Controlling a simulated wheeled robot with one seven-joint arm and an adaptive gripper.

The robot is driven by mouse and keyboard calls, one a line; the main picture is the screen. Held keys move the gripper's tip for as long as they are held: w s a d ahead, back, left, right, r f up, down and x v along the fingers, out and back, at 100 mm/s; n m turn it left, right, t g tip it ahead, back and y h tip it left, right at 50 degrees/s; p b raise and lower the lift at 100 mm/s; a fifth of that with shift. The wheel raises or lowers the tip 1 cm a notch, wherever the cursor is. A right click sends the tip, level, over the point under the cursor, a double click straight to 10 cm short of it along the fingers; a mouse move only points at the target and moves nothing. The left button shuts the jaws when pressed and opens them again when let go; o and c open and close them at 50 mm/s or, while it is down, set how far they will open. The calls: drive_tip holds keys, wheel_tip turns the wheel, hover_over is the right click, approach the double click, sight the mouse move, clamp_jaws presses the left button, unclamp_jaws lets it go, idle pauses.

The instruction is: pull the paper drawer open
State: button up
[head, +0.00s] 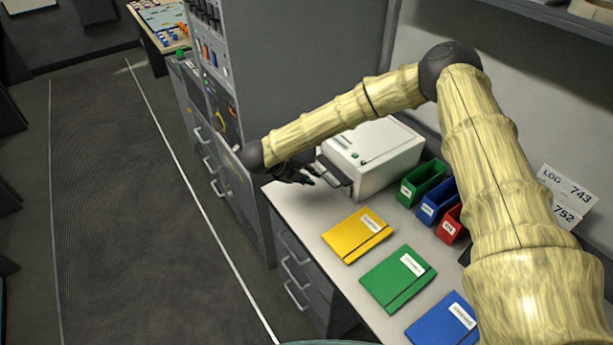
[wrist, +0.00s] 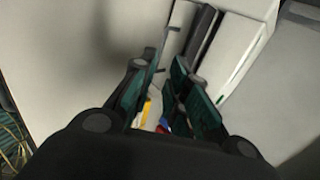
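The white boxy machine (head: 375,155) stands on the grey counter, with a dark drawer front or handle (head: 338,178) low on its left side. I take this to be the paper drawer. My gripper (head: 312,180) is right beside it, just left of the machine. In the wrist view my gripper (wrist: 168,75) has its two dark green fingers apart, with a gap between them. A dark bar (wrist: 203,32) on the white machine (wrist: 237,50) lies just beyond the right finger. I cannot tell whether the finger touches it. How far the drawer stands out is partly hidden.
Yellow (head: 357,235), green (head: 398,278) and blue (head: 444,322) folders lie on the counter (head: 310,207). Green (head: 423,182), blue (head: 438,203) and red (head: 450,224) bins stand right of the machine. A tall control cabinet (head: 295,65) is behind. The floor at left is clear.

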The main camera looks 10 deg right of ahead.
sight(327, 181)
drive_tip(key=shift+d, duration=0.1)
drive_tip(key=shift+b+x, duration=1.15)
drive_tip(key=shift+x, duration=1.15)
drive_tip(key=shift+b+x, duration=0.45)
drive_tip(key=shift+x, duration=1.65)
clamp_jaws()
drive_tip(key=shift+s, duration=0.1)
drive_tip(key=shift+s+a+p, duration=0.2)
drive_tip(key=shift+s+a, duration=0.35)
drive_tip(key=shift+a, duration=1)
drive_tip(key=shift+s+a+p, duration=0.15)
drive_tip(key=shift+s+a, duration=0.35)
drive_tip(key=shift+a, duration=1)
drive_tip(key=shift+s+a+p, duration=0.2)
drive_tip(key=shift+s+a, duration=0.35)
drive_tip(key=shift+a, duration=1)
